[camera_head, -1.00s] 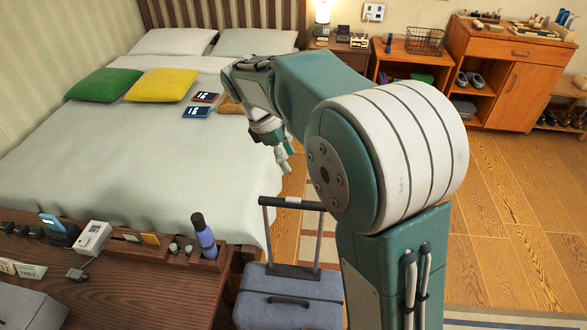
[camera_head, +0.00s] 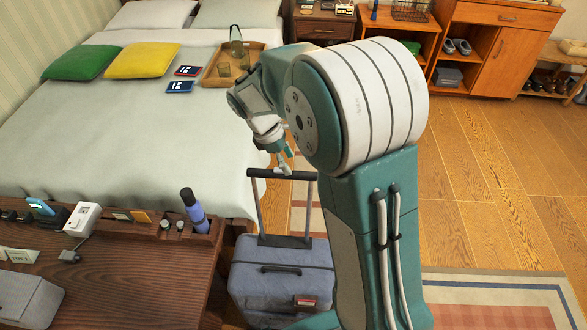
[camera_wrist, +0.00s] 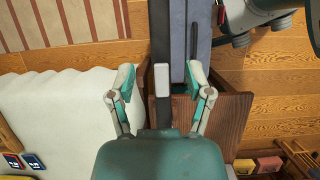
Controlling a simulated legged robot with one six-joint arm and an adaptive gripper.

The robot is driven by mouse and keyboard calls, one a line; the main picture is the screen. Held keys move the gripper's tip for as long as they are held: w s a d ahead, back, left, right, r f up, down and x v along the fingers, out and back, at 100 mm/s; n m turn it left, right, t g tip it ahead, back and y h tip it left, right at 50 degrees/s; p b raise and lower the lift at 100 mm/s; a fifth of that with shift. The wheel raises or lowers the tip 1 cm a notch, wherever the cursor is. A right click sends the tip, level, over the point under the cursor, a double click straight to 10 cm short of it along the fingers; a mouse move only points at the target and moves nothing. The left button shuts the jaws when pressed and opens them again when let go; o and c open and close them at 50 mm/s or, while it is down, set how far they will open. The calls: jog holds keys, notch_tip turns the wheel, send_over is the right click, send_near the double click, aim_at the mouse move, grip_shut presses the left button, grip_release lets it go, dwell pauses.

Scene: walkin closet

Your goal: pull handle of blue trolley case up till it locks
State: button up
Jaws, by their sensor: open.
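The blue-grey trolley case (camera_head: 285,268) stands upright on the floor beside the dark wooden desk in the head view. Its pull handle is extended above it, with a dark crossbar (camera_head: 265,174) on two rods. My gripper (camera_head: 286,168) is just above or at the crossbar, near its middle. In the wrist view my gripper (camera_wrist: 160,80) is open, its teal-tipped fingers on either side of the crossbar (camera_wrist: 160,30) with its pale grey button (camera_wrist: 161,78). Neither finger visibly touches the bar. The case also shows in the wrist view (camera_wrist: 200,45).
A wooden desk (camera_head: 120,270) with small items and a purple bottle (camera_head: 193,206) stands left of the case. The bed (camera_head: 120,130) lies behind, holding a tray (camera_head: 215,75). Open wood floor (camera_head: 480,190) and a rug (camera_head: 500,290) lie to the right.

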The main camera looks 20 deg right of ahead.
aim_at(295, 173)
jog(key=shift+x, duration=2.1)
grip_shut()
jog(key=shift+r, duration=1.85)
grip_release()
jog(key=shift+f, duration=0.1)
